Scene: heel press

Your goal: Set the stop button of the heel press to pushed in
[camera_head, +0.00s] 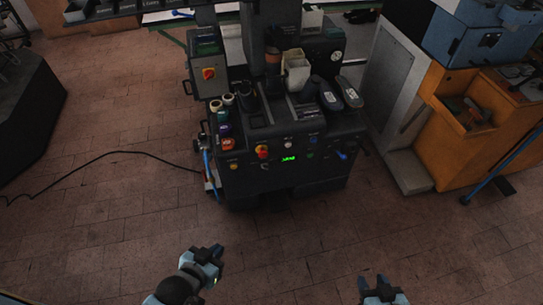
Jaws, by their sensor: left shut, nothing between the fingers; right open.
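The heel press (320,170) is a dark machine standing at the centre of the head view. A red button on a yellow base (262,151), which looks like the stop button, sits on the left part of its front panel; whether it is in or out cannot be told at this size. My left gripper (217,251) is shut and empty, low in the picture, in front of the press and well apart from it. My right gripper (373,284) is open and empty at the bottom edge, right of the left one, also apart from the press.
A grey box with a red switch (208,73) is on the press's upper left. A green display (288,158) and small knobs share the panel. An orange cabinet (450,150) stands right. A black cable (110,155) lies on the floor left. Brick floor before the press is clear.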

